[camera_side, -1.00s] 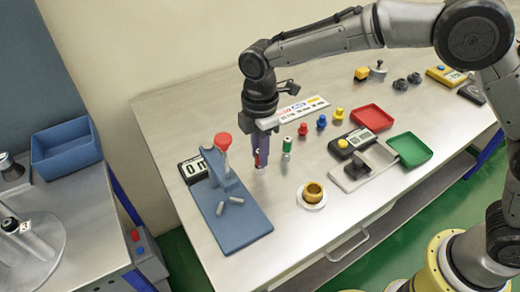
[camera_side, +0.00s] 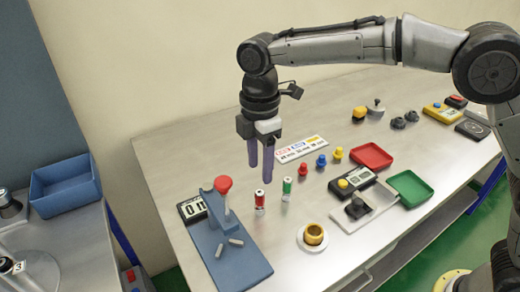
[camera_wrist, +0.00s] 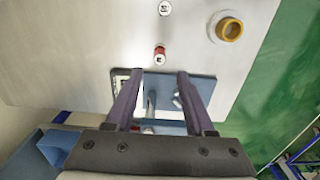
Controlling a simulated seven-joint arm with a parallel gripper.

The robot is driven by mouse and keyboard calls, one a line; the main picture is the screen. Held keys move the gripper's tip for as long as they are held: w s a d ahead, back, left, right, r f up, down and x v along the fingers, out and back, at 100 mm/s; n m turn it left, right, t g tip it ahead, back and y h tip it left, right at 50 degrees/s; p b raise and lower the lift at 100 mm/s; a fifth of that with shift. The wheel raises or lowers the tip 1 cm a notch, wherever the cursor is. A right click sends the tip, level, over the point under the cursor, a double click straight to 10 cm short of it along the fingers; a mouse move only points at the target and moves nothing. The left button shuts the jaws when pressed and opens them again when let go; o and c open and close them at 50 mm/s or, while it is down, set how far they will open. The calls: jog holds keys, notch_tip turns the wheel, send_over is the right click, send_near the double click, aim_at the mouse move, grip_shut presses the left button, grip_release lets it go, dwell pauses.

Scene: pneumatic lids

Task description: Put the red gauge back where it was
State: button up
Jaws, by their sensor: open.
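The red gauge (camera_side: 260,199), a small cylinder with white ends, stands upright on the bench between the blue press and the green gauge (camera_side: 287,187). In the wrist view the red gauge (camera_wrist: 160,55) shows from above, just past the fingertips. My gripper (camera_side: 260,174) is open and empty, raised above the red gauge with its fingers pointing down. It also shows in the wrist view (camera_wrist: 160,75), with clear space between the fingers.
The blue press (camera_side: 240,262) with a red knob (camera_side: 223,184) and a counter display (camera_side: 192,208) stands close on the left. A white round base with a brass ring (camera_side: 313,235) lies to the right. Several coloured knobs, a label strip (camera_side: 300,149) and red and green trays stand farther right.

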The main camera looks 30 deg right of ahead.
jog(key=shift+r, duration=1.85)
jog(key=s+d+r+m+t, duration=0.1)
jog(key=s+d+r+m, duration=0.3)
jog(key=d, duration=0.4)
jog(key=s+d+r+m+t, duration=0.2)
jog(key=s+d+r+m, duration=0.15)
jog(key=s+d, duration=0.3)
jog(key=s+d+f+m+t, duration=0.1)
jog(key=s+d+f+m, duration=0.2)
jog(key=s, duration=0.4)
jog(key=s+d+f+m+t, duration=0.1)
jog(key=s+d+f+m, duration=0.3)
jog(key=s+d+m, duration=0.2)
jog(key=s+m, duration=0.1)
jog(key=s, duration=0.1)
jog(key=shift+s+d+f+t, duration=0.25)
jog(key=shift+s+t, duration=0.05)
